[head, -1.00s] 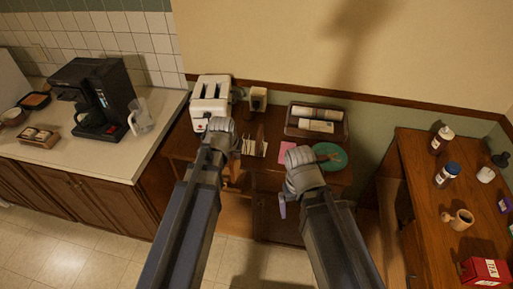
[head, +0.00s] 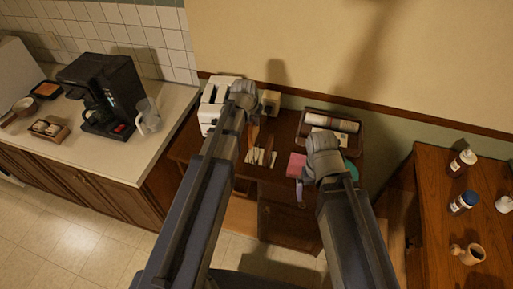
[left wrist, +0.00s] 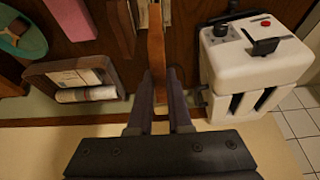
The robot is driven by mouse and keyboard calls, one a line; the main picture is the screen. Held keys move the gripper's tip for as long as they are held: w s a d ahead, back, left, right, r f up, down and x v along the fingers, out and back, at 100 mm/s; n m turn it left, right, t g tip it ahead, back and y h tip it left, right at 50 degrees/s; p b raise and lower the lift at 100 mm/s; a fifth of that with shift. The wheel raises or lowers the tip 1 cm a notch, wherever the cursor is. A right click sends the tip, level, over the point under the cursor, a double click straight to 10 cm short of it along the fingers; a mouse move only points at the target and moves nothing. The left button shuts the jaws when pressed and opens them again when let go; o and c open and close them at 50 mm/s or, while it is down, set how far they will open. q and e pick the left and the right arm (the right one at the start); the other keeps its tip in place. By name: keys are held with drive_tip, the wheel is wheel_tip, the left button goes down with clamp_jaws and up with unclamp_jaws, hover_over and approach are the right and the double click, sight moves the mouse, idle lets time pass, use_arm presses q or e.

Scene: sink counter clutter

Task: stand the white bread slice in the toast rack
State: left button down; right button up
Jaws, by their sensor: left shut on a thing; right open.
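My left gripper (left wrist: 160,85) is shut on a thin brown-edged piece (left wrist: 156,45), seen edge-on; it looks like the bread slice by its crust. In the head view the piece (head: 254,134) hangs below my left gripper (head: 249,118), above the table near the toaster. Pale upright pieces (head: 262,157) just in front of it seem to be at the toast rack, whose frame is too small to make out. My right gripper (head: 308,183) is open, over the table's right part; its fingertips are partly hidden.
A white toaster (head: 212,112) stands left of my left gripper, close to it in the left wrist view (left wrist: 255,55). A small beige box (head: 271,101) is behind. A brown tray (head: 310,125), pink block (head: 296,165) and green plate (head: 352,170) are to the right.

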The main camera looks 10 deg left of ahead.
sight(253, 139)
use_arm(q)
drive_tip(key=shift+s+r, duration=0.1)
drive_tip(key=shift+s, duration=0.05)
drive_tip(key=shift+f+b, duration=0.25)
drive_tip(key=shift+b, duration=0.05)
wheel_tip(253, 139, down, 10)
drive_tip(key=b, duration=0.9)
drive_tip(key=shift+r+b, duration=0.1)
drive_tip(key=shift+b, duration=0.25)
drive_tip(key=shift+r, duration=0.1)
drive_tip(key=c, duration=0.8)
unclamp_jaws()
drive_tip(key=shift+c, duration=0.2)
